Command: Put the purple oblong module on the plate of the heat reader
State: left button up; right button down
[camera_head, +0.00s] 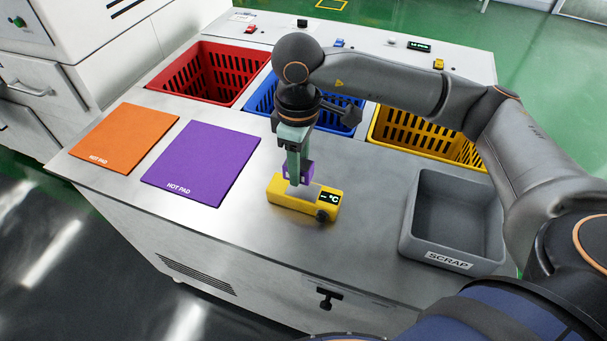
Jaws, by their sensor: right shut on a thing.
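The purple oblong module (306,169) is in the fingers of my right gripper (296,176), which is shut on it and points down. The fingers hide part of the module. The heat reader (288,204) is a yellow box on the steel worktop, with a dark display reading "- °C" and a dark knob at its right end. The gripper and module are over the left and middle part of the reader. I cannot tell whether the module touches the reader's plate, which is mostly hidden. My left gripper does not show.
An orange hot pad (124,137) and a purple hot pad (202,162) lie to the left. Red (205,91), blue (262,112) and yellow (420,151) baskets stand behind. A grey scrap bin (408,226) is at right. The worktop's front (210,245) is clear.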

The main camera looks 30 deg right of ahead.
aim_at(303, 179)
jog(key=f, duration=0.2)
jog(key=f+p, duration=0.1)
jog(key=shift+s+d+f, duration=0.1)
jog(key=shift+s+d, duration=0.2)
jog(key=shift+d, duration=0.05)
jog(key=shift+f, duration=0.35)
jog(key=shift+f, duration=0.15)
jog(key=shift+c, duration=2.2)
grip_release()
